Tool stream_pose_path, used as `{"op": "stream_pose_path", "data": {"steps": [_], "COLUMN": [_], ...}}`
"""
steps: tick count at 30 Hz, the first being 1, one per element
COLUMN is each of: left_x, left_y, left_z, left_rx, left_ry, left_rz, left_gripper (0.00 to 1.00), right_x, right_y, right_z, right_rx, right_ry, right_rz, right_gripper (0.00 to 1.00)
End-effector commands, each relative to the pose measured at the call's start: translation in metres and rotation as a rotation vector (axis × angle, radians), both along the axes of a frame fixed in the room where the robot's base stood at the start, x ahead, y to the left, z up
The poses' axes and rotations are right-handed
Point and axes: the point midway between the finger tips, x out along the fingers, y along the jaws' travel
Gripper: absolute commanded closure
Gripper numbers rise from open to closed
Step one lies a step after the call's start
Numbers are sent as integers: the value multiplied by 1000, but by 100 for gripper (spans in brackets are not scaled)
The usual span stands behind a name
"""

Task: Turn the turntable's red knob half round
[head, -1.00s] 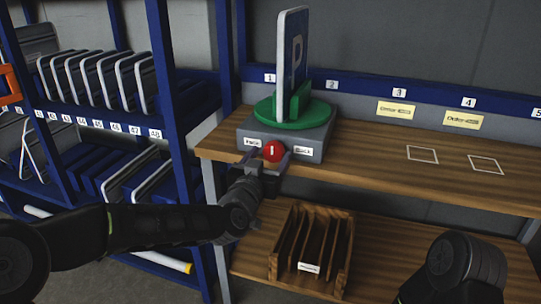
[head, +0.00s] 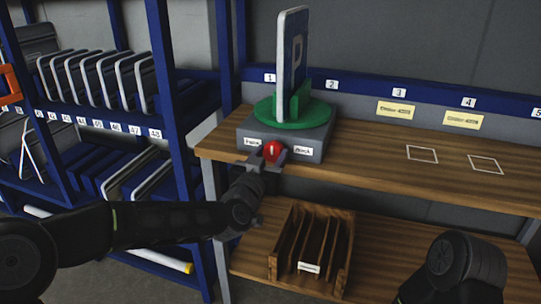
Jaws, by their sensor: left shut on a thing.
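The turntable is a grey box (head: 313,150) with a green round plate (head: 262,112) on top, standing at the left end of the upper wooden shelf. A blue sign with a white P (head: 296,62) stands upright in a green holder on the plate, turned nearly edge-on. The red knob (head: 272,150) is on the box's front, between a label on its left and a "Back" label on its right. My left gripper (head: 268,157) is shut on the red knob, its fingers at either side. My right arm shows at the lower right, but its gripper is out of view.
A wooden slotted rack (head: 347,250) stands on the lower shelf. The upper shelf (head: 370,150) is clear right of the turntable, with white outlined squares and yellow labels behind. A blue rack (head: 172,100) full of signs stands close on the left.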

Motion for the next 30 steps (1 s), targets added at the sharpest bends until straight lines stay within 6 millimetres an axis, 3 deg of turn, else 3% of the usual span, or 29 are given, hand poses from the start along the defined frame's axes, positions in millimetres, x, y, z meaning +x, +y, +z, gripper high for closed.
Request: {"op": "stream_pose_path", "data": {"steps": [4, 17, 30], "left_x": [0, 0, 1], "left_y": [0, 0, 2], "left_z": [0, -2, -4], "left_rx": [0, -60, -350], "left_ry": [0, 17, 108], "left_rz": [0, 1, 1], "left_gripper": [92, 93, 93], "right_x": [0, 0, 0], "right_y": [0, 0, 0], "right_z": [0, -9, -43], "right_rx": [0, 0, 0], "right_ry": [0, 0, 1], "right_rz": [0, -1, -4], "right_gripper": [64, 64, 64]}}
